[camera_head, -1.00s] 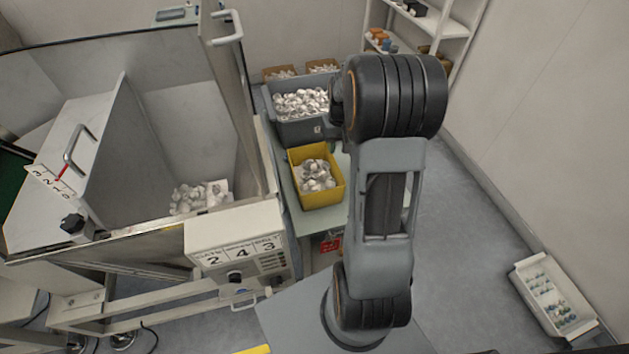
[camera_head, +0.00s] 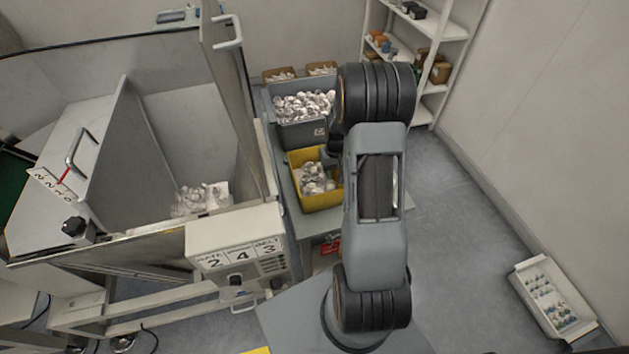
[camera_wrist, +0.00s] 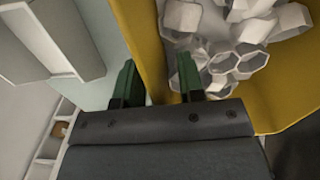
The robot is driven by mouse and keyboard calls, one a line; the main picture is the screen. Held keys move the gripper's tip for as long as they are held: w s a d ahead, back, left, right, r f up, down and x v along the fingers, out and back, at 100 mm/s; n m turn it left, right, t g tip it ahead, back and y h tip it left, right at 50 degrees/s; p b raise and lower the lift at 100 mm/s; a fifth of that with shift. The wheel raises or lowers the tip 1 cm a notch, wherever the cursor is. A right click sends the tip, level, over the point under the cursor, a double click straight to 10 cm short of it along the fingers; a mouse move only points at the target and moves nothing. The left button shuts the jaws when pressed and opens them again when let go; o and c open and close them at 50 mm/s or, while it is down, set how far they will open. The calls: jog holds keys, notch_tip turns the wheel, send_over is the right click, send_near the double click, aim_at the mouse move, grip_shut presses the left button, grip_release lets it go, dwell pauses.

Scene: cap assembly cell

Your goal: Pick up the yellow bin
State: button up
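The yellow bin (camera_head: 322,203) stands on a grey-green table and holds white caps (camera_head: 317,179). My gripper is at the bin's far right side in the head view, its fingers largely hidden there by my arm. In the wrist view, its two green fingers (camera_wrist: 158,82) are apart. The bin's yellow wall (camera_wrist: 148,40) runs between them, with one finger on the cap side and the other on the outer side. I cannot tell whether either finger touches the wall.
A grey bin (camera_head: 303,133) full of white parts stands just behind the yellow bin. The machine's control box (camera_head: 236,242) and panel are close on the left. White shelves (camera_head: 440,35) stand at the back right. A white tray (camera_head: 550,295) is at the lower right, with open floor before it.

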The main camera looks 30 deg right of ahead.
jog(key=shift+c, duration=0.3)
grip_shut()
dwell(0.5)
